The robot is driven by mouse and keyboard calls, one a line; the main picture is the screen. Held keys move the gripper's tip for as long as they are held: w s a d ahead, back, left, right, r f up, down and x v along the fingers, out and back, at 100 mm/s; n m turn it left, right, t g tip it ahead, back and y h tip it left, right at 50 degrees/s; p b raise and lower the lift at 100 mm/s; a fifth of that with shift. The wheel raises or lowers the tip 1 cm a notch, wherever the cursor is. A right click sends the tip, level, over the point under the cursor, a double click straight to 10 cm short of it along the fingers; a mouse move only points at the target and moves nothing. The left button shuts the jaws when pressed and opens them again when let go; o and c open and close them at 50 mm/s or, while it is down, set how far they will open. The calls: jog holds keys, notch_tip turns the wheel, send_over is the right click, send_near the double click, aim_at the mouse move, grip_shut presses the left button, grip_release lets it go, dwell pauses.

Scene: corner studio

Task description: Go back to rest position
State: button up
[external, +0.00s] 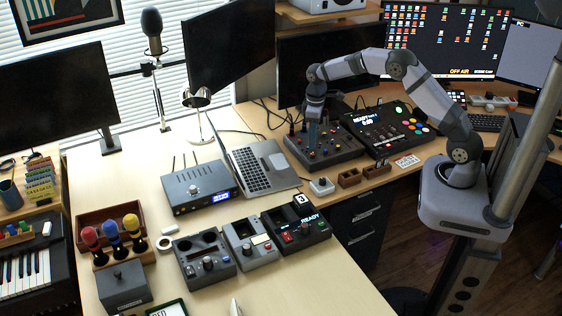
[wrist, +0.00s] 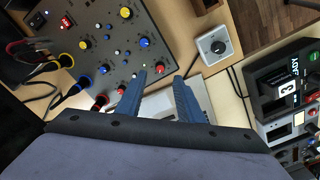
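My gripper (external: 312,128) hangs at the end of my bent arm, above the dark control panel with knobs (external: 325,146). In the wrist view, my gripper (wrist: 161,85) shows two blue fingers spread apart with nothing between them. The panel (wrist: 100,45) lies at the upper left there, with yellow, blue and red knobs. The fingertips are near the panel's edge in that view. I cannot tell the exact height above it.
A small grey box with a knob (external: 321,186) sits close by. An open laptop (external: 262,165) stands to the left, and a black console (external: 390,128) to the right. Dark monitors stand behind.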

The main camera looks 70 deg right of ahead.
jog(key=shift+r, duration=0.7)
jog(key=shift+s+a+r, duration=0.15)
jog(key=shift+a, duration=0.1)
jog(key=s+a+r, duration=0.1)
jog(key=s+a, duration=0.4)
jog(key=s, duration=0.4)
jog(key=s+a+r+p, duration=0.1)
jog(key=s+a, duration=0.5)
jog(key=s, duration=0.2)
jog(key=s+a+r+m+p, duration=0.1)
jog(key=s+a, duration=0.4)
jog(key=s, duration=0.4)
jog(key=shift+s+a+r, duration=0.2)
jog(key=shift+s+a, duration=0.1)
jog(key=shift+a, duration=0.1)
dwell(0.9)
